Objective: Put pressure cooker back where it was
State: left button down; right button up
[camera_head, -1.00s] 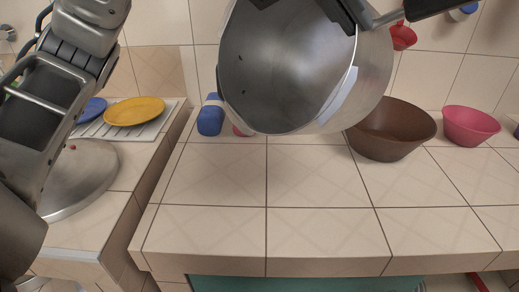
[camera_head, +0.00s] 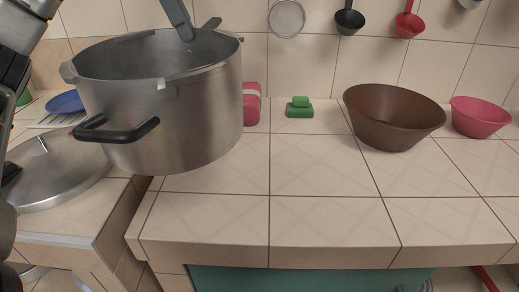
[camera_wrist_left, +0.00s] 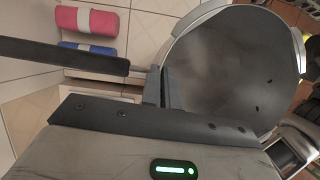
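The pressure cooker (camera_head: 190,115) is a large steel pot with black handles. It is nearly upright at the upper left of the head view, over the corner of the counter. My left gripper (camera_head: 186,36) reaches down from the top, with one finger visible inside the far rim. In the left wrist view the gripper (camera_wrist_left: 162,92) is closed at the pot's rim (camera_wrist_left: 238,12), beside a black bar that looks like a handle (camera_wrist_left: 60,55). The steel lid (camera_head: 65,178) lies on the left surface. Contact under the pot cannot be told. My right gripper is not visible.
A brown bowl (camera_head: 390,120) and a pink bowl (camera_head: 480,117) stand at the right. A green sponge-like item (camera_head: 300,108) and a pink item (camera_head: 251,104) are near the wall. Ladles (camera_head: 410,27) hang above. The front middle of the counter (camera_head: 320,220) is clear.

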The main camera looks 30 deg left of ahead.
pick_arm(q)
jog(key=shift+a+f+n, duration=0.15)
jog(key=shift+a+n, duration=0.15)
jog(key=w+d+f+b, duration=0.3)
jog(key=w+d+f, duration=0.6)
jog(key=f, duration=0.3)
jog(key=shift+w+f, duration=0.35)
jog(key=shift+w, duration=0.3)
jog(key=c, duration=1.8)
grip_release()
jog(key=shift+f, duration=0.15)
jog(key=shift+c, duration=0.2)
jog(key=shift+o, duration=0.8)
jog(key=p+v, duration=0.2)
jog(key=v, duration=1)
